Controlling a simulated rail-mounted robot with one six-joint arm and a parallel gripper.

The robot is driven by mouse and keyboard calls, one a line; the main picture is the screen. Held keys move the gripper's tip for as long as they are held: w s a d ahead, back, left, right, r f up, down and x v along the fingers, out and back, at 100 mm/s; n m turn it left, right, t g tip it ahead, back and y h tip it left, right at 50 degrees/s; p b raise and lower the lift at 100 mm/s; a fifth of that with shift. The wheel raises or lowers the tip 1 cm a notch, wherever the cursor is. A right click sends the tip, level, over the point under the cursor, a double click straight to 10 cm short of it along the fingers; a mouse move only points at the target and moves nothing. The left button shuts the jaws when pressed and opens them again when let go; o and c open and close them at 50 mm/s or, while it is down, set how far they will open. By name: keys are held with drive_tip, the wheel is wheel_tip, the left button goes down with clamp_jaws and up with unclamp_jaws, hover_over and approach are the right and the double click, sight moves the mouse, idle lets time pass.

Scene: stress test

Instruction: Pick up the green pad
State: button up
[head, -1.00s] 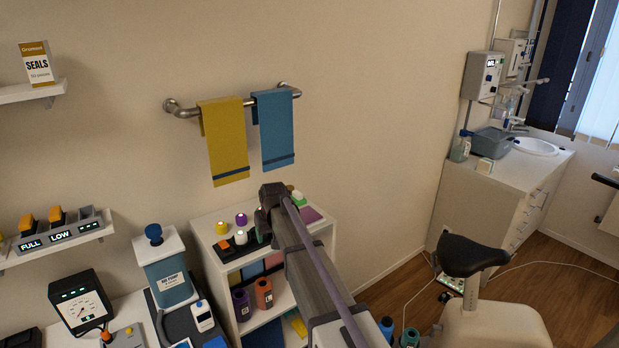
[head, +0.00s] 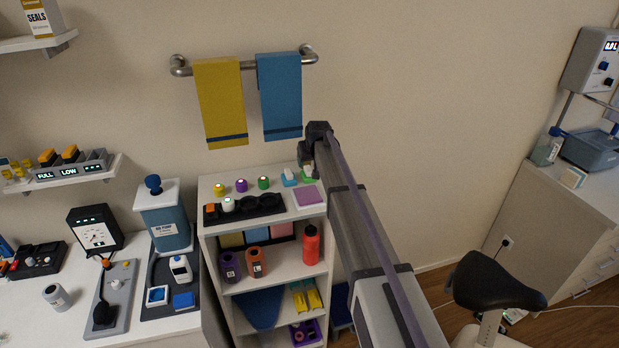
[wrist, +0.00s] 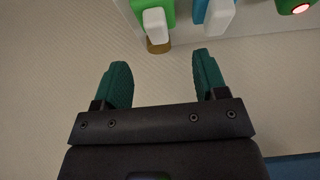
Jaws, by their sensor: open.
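The green pad (head: 309,173) is on the top of the white shelf unit, near its back right corner, with a white block at it. The same green piece with its white block shows at the top of the wrist view (wrist: 139,8). My gripper (wrist: 162,60) is open and empty, its two dark green fingers apart. In the wrist view the pad lies beyond the fingertips, not between them. In the head view my gripper (head: 305,154) is beside the pad at the wall side, and my arm hides part of this area.
A similar blue piece with a white block (head: 288,178) stands just left of the pad. A pink square (head: 309,196) lies in front. Green, purple and yellow knobs and a black tray (head: 245,207) fill the shelf top. Towels (head: 281,95) hang above on a rail.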

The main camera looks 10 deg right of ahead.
sight(307, 167)
drive_tip(key=b+x, duration=0.7)
drive_tip(key=x, duration=0.3)
drive_tip(key=shift+d, duration=0.15)
drive_tip(key=shift+s+r, duration=0.15)
drive_tip(key=shift+r, duration=0.15)
drive_tip(key=c, duration=0.7)
drive_tip(key=shift+r+p, duration=0.1)
drive_tip(key=shift+p, duration=0.2)
drive_tip(key=shift+r, duration=0.2)
wheel_tip(307, 167, up, 3)
drive_tip(key=p, duration=0.3)
drive_tip(key=shift+r+p, duration=0.15)
drive_tip(key=shift+p, duration=0.2)
drive_tip(key=s+d, duration=0.3)
drive_tip(key=s, duration=2.8)
drive_tip(key=shift+s+d, duration=0.2)
drive_tip(key=shift+s, duration=0.2)
